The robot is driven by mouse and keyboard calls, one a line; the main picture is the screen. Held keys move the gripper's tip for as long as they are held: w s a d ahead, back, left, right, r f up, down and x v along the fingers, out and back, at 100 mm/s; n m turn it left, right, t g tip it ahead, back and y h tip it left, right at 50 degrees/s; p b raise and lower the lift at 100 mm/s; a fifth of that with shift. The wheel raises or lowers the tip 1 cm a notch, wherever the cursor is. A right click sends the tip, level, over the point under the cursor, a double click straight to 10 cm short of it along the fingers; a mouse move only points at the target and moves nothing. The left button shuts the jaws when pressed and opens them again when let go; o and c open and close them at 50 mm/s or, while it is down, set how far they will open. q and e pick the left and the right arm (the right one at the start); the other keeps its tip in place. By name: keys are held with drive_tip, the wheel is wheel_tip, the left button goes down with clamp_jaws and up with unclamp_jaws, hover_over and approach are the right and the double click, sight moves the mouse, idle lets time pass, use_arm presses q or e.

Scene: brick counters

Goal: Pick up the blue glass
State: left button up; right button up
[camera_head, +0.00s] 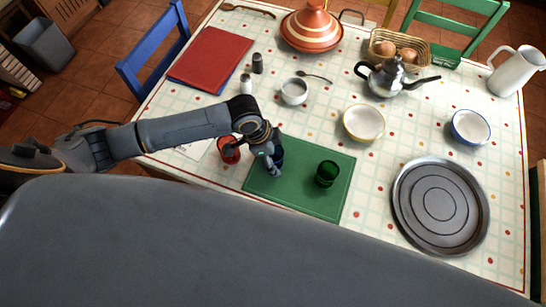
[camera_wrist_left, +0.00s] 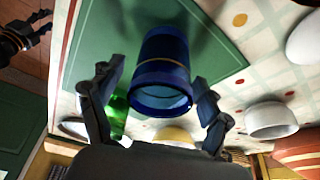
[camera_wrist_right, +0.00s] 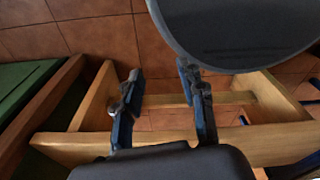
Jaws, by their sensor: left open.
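The blue glass (camera_wrist_left: 162,78) fills the middle of the left wrist view, standing on the green placemat, its rim towards the camera. In the head view the blue glass (camera_head: 279,157) is mostly hidden behind my left gripper (camera_head: 270,163). My left gripper also shows in the left wrist view (camera_wrist_left: 158,88); its fingers are open, one on either side of the glass. I cannot tell whether either finger touches it. My right gripper (camera_wrist_right: 161,75) is open and empty, over a wooden chair frame and the tiled floor.
A red glass (camera_head: 229,150) stands just left of my left gripper. A green glass (camera_head: 327,173) stands to its right on the green placemat (camera_head: 300,200). A metal tray (camera_head: 463,231), bowls and a teapot (camera_head: 386,80) occupy the table's right side.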

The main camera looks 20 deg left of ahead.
use_arm(q)
drive_tip(key=shift+x, duration=1.1)
drive_tip(key=c, duration=1.3)
drive_tip(key=shift+c, duration=0.2)
